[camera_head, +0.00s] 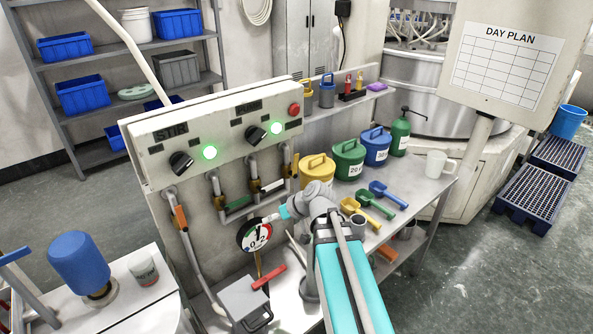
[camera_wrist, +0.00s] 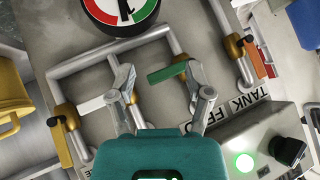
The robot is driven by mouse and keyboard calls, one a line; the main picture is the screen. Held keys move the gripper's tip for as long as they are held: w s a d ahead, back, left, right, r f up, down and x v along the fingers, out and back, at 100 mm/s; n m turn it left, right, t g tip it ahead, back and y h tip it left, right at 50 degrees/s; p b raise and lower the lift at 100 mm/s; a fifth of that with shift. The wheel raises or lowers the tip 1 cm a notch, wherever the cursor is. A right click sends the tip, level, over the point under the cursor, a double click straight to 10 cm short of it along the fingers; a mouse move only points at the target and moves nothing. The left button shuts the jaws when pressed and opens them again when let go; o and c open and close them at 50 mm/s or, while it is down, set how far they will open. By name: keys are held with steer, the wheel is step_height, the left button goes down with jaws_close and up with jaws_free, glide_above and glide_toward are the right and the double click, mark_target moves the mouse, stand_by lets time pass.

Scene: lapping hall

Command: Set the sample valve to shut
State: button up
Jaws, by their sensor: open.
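The pipe panel has several lever valves; I cannot tell from the labels which is the sample valve. In the wrist view a green lever (camera_wrist: 168,73) and a white lever (camera_wrist: 94,103) sit on the middle pipes. My gripper (camera_wrist: 158,76) is open and empty in front of the middle valves. Contact with the levers cannot be told.
A round gauge (camera_head: 254,235) hangs low on the panel, close to my gripper in the head view. Above are two black knobs, green lamps (camera_head: 210,152) and a red button (camera_head: 294,109). Lidded canisters (camera_head: 349,160) and scoops (camera_head: 383,194) stand on the bench at right.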

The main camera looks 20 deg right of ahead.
steer(key=w+d+r+t+y+b, duration=0.1)
steer(key=w+d+r+t+b, duration=0.1)
steer(key=w+d+t+b, duration=0.45)
steer(key=m+t+h, duration=0.1)
steer(key=t+h, duration=0.2)
steer(key=t, duration=0.1)
glide_toward(297, 161)
steer(key=v, duration=0.4)
steer(key=shift+w+f+b, duration=0.2)
steer(key=shift+w+b, duration=0.1)
steer(key=shift+w, duration=0.1)
steer(key=x, duration=1.3)
steer(key=shift+w+a+r, duration=0.25)
steer(key=shift+a, duration=0.05)
jaws_close()
